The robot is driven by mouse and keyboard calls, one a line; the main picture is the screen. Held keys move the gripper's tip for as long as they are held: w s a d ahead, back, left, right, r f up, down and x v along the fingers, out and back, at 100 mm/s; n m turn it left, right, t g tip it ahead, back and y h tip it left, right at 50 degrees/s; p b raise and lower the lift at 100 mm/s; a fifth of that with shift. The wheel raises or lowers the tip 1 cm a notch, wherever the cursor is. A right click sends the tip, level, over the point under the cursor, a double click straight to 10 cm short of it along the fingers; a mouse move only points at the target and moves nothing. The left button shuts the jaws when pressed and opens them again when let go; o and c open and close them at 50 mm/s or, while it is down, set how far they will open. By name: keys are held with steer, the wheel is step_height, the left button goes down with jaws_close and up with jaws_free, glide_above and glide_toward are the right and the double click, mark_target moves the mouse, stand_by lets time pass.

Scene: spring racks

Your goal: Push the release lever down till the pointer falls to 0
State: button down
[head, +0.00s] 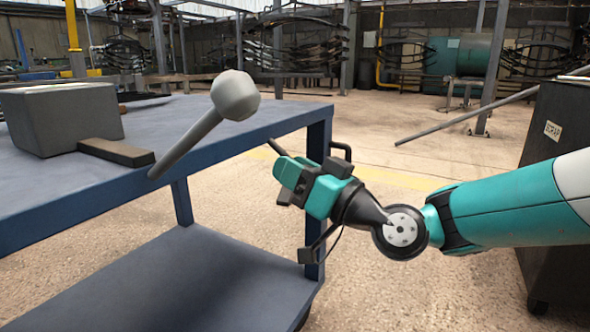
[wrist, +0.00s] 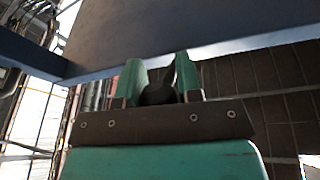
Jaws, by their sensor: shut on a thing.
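A grey lever with a round ball knob (head: 235,95) slants up to the right at the table's near edge. Its low end is beside a dark bar (head: 115,152) that sticks out of a grey block (head: 62,118) on the table. I cannot tell whether this is the release lever. No pointer or scale shows. My gripper (head: 283,172) is right of and below the knob, apart from it, by the table's right end. In the wrist view its green fingers are closed about a dark piece (wrist: 158,92), which I cannot identify.
The blue table (head: 200,105) has a lower shelf (head: 190,280) and a corner leg close to my gripper. Racks with dark springs (head: 300,45) are far behind. The floor between is mostly clear.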

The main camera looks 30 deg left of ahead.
steer(key=c, duration=0.9)
jaws_free()
steer(key=shift+a+f, duration=0.1)
steer(key=shift+f, duration=0.3)
steer(key=shift+o, duration=0.4)
steer(key=shift+r, duration=0.15)
steer(key=b+v, duration=1.1)
steer(key=v, duration=0.6)
steer(key=shift+d, duration=0.3)
steer(key=shift+s, duration=0.1)
